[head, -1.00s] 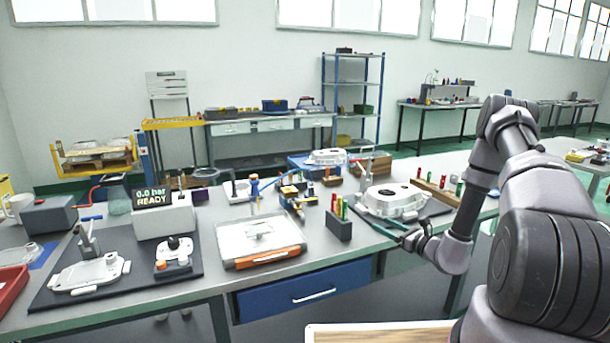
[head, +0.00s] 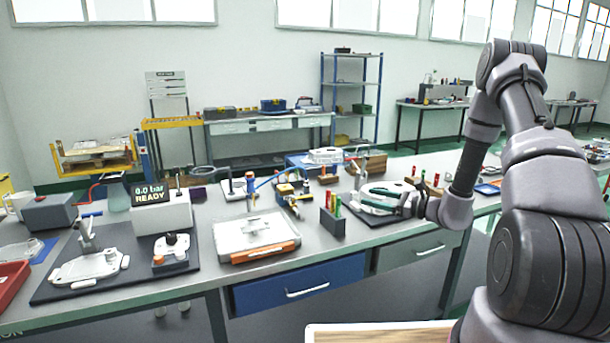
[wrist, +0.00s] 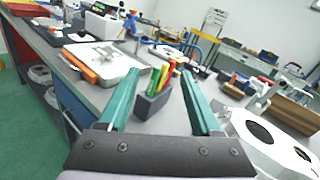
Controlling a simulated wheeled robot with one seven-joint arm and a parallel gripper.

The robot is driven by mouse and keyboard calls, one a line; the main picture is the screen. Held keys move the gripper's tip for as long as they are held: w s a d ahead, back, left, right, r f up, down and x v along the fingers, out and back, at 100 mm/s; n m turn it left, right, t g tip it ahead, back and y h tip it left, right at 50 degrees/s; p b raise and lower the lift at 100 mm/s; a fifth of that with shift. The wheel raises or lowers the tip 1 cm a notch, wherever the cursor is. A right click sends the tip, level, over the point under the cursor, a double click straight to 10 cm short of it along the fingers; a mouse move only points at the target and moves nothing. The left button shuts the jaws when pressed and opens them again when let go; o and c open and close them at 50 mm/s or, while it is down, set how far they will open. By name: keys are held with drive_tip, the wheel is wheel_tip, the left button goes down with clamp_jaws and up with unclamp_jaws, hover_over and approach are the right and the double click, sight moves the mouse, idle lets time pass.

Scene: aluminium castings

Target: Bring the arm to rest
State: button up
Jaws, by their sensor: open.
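My arm reaches in from the right in the head view, bent at the elbow. My gripper (head: 370,200) has green fingers and hangs over the right part of the bench, in front of the white casting (head: 384,190). In the wrist view the two green fingers (wrist: 163,98) stand wide apart with nothing held between them. A grey holder with coloured pens (wrist: 153,100) shows between and beyond the fingers. The white casting with round dark openings (wrist: 270,140) lies to the right of the fingers. Whether the fingers touch the casting cannot be told.
The grey bench (head: 310,262) carries a display unit (head: 160,207), a transparent-lidded tray with orange trim (head: 256,238), the pen holder (head: 332,222) and a dark fixture mat (head: 55,290). A wooden surface (head: 380,334) shows at the bottom. Open space lies above the bench.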

drive_tip(key=s+a+r+n+g+h, duration=0.2)
drive_tip(key=s+a+r+n+g, duration=0.15)
drive_tip(key=s+r+n, duration=0.45)
drive_tip(key=s+a+r+n+g+h, duration=0.1)
drive_tip(key=s+a+r+n+g, duration=0.3)
drive_tip(key=s+r, duration=0.45)
drive_tip(key=s+d+r+n+t+h, duration=0.5)
drive_tip(key=s+d+r+h, duration=0.4)
drive_tip(key=s+d+r, duration=0.2)
wheel_tip(320, 180, up, 3)
drive_tip(key=s+n, duration=0.1)
drive_tip(key=s, duration=0.1)
drive_tip(key=shift+s+h, duration=0.4)
